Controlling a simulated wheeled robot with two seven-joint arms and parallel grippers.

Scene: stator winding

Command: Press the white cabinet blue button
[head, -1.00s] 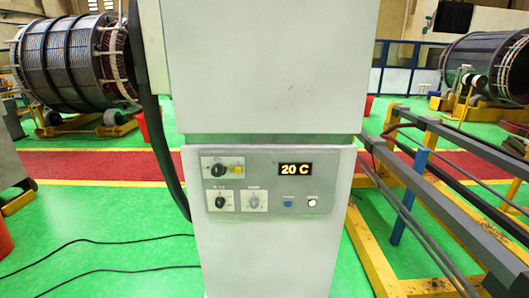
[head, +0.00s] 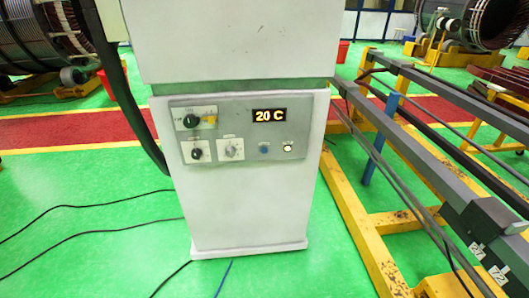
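The white cabinet (head: 240,210) stands upright in the middle of the head view. Its grey control panel (head: 215,116) faces me. The small round blue button (head: 264,150) sits in the lower right part of the panel, with a white button (head: 288,149) to its right. A display (head: 270,115) above them reads 20 C. Black knobs and a grey knob (head: 230,148) are to the left. Neither of my grippers is in view, and nothing covers the panel.
Yellow and dark metal rails (head: 405,125) run along the right side, close to the cabinet. Black cables (head: 90,205) lie on the green floor at left. Large stators stand at the back left and back right. The floor directly before the cabinet is mostly clear.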

